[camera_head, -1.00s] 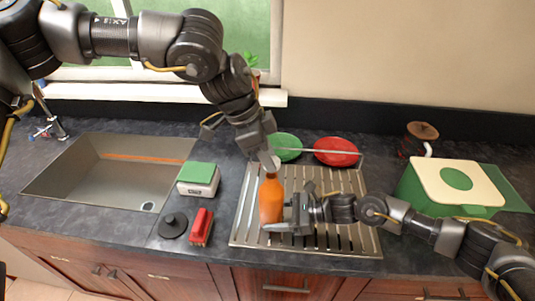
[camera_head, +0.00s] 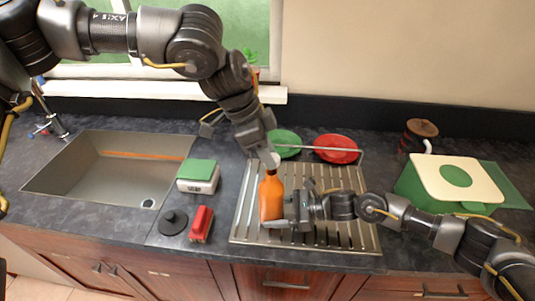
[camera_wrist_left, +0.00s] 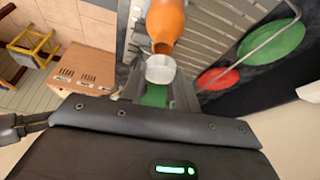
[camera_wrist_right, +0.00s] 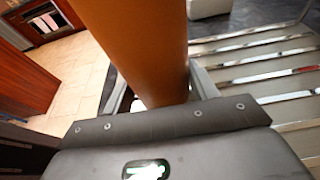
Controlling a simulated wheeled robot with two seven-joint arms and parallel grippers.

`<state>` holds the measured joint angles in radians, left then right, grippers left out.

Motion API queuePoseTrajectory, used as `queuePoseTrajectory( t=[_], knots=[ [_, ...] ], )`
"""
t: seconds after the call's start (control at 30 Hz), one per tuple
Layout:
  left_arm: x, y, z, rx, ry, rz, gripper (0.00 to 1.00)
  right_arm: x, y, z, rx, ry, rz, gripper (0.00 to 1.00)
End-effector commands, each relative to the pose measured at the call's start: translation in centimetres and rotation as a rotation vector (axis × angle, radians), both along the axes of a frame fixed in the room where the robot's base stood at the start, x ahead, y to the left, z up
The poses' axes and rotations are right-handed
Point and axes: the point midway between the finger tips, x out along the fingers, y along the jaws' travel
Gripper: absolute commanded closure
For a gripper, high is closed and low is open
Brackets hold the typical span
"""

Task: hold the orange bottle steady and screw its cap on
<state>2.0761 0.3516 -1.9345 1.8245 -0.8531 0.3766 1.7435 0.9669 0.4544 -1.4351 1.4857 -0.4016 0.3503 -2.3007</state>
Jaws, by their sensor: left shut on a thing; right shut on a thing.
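The orange bottle (camera_head: 271,196) stands upright on the left part of the metal drying rack (camera_head: 340,232). My right gripper (camera_head: 281,222) is shut around its lower body from the right, and the bottle fills the middle of the right wrist view (camera_wrist_right: 145,45). The white cap (camera_wrist_left: 160,69) sits at the bottle's mouth in the left wrist view. My left gripper (camera_head: 268,157) is above the bottle and shut on the cap, pointing down. Whether the cap's thread is engaged cannot be seen.
A green plate (camera_head: 286,143) and a red plate (camera_head: 337,148) stand behind the rack. A sink (camera_head: 110,170), a green-topped box (camera_head: 198,178), a red object (camera_head: 201,224) and a black round lid (camera_head: 172,223) are to the left. A green container (camera_head: 450,187) is to the right.

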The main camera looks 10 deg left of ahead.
Motion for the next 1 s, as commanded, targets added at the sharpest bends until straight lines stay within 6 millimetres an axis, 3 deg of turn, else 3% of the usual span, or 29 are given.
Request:
queuePoseTrajectory(
  t=[1.0],
  knots=[
    [0.0, 0.0, -1.5, 0.000, 0.001, 0.000, 0.89, 0.0, 0.0, 0.0, 0.000, 0.000, 0.000, 0.54]
  ],
)
